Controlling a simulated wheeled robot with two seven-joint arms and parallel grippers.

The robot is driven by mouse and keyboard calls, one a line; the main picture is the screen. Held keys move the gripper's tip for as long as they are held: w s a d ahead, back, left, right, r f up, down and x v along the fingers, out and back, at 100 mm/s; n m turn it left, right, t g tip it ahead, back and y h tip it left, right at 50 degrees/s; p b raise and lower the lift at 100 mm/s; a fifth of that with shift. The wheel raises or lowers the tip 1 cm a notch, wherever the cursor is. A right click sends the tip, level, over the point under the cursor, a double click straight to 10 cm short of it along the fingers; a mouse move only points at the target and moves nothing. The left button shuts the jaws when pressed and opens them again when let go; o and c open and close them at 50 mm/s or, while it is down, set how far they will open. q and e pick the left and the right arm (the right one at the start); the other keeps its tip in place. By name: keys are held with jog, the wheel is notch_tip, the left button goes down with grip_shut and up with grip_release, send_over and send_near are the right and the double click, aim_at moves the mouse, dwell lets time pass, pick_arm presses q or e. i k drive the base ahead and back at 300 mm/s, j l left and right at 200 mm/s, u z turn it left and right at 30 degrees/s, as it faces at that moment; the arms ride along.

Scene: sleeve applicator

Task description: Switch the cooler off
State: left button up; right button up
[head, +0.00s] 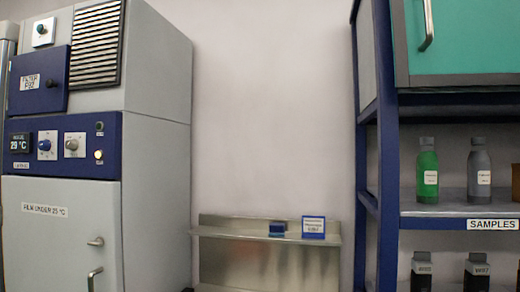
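The cooler (155,190) is a tall grey cabinet at the left of the head view. Its blue control panel (85,126) has a dark display (19,142) reading 29 °C, a blue knob (45,145) and a grey knob (71,145), each on a white plate. At the panel's right edge are a small dark button or switch (99,128) and a glowing round lamp (98,155). The door below bears a label (45,210) reading "FILM UNDER 25 °C". Neither of my grippers is in view.
Above the panel are a blue filter box (39,80), a vent grille (95,43) and another knob (43,31). A metal shelf (265,234) holds blue items. A blue rack (388,150) with bottles stands at right.

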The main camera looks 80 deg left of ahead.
aim_at(73, 145)
jog(key=u, duration=4)
